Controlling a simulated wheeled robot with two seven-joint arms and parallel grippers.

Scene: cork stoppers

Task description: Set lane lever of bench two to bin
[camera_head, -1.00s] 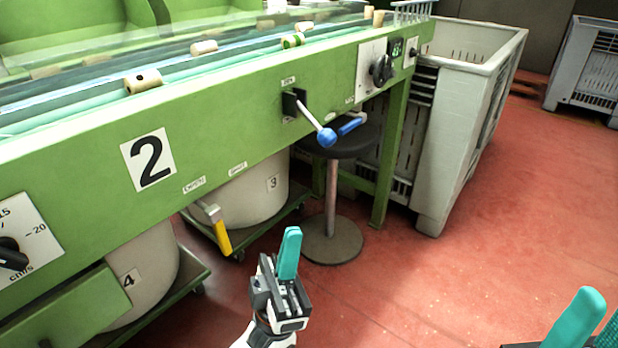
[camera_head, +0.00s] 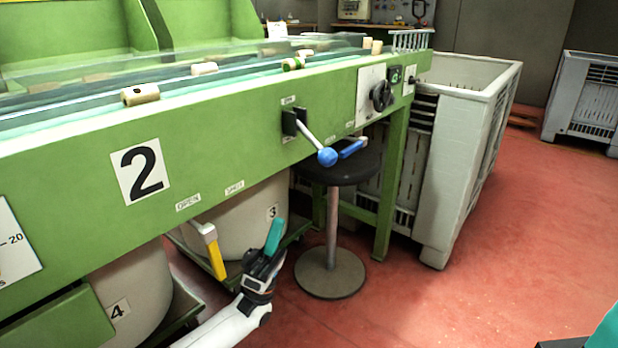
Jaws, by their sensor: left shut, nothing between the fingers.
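Bench two is the green bench (camera_head: 240,148) with a large black 2 on a white plate (camera_head: 140,170). A lever with a blue ball knob (camera_head: 327,157) comes out of a black slot on its front face and slants down to the right. Small labels above and below the slot are too small to read. A yellow-handled lever (camera_head: 216,260) hangs under the bench near labels OPEN and SHUT. My left gripper (camera_head: 273,238) is shut and empty, below and left of the blue knob, apart from it.
A black round stool (camera_head: 340,168) stands under the blue knob, with a blue-handled item (camera_head: 352,148) at its top. White drums numbered 3 (camera_head: 235,222) and 4 (camera_head: 135,285) sit under the bench. A grey crate (camera_head: 450,180) stands right. Red floor is clear at right.

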